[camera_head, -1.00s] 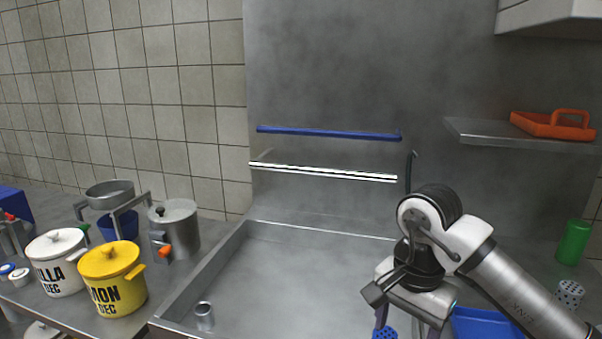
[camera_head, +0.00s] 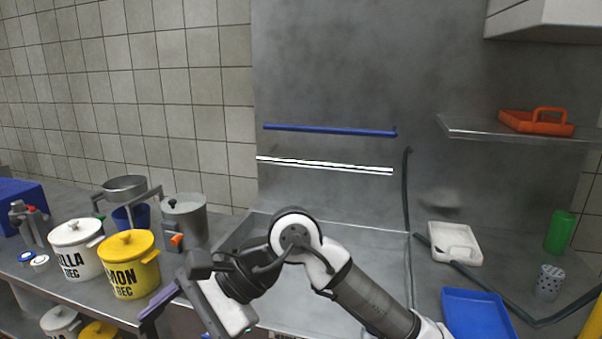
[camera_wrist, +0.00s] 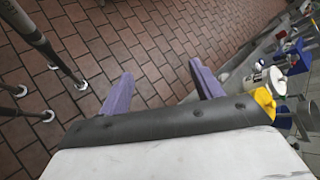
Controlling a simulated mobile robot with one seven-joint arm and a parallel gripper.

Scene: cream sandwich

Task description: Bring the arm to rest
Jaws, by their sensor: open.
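My gripper (camera_wrist: 160,92) is open, with its two purple fingers spread apart and nothing between them in the wrist view. Below and beyond the fingers is the tiled floor (camera_wrist: 150,45). In the head view my arm reaches in from the lower right across the front of the sink (camera_head: 240,232), and its wrist hangs near the sink's left front. One purple finger (camera_head: 160,300) shows there, to the right of the yellow pot's base; the other is hidden.
A yellow pot (camera_head: 130,262) and a white pot (camera_head: 76,248) stand on the left counter, close to my gripper. A steel canister (camera_head: 185,222) stands behind. On the right are a blue tray (camera_head: 477,314), a white tray (camera_head: 455,243) and a green cup (camera_head: 560,232).

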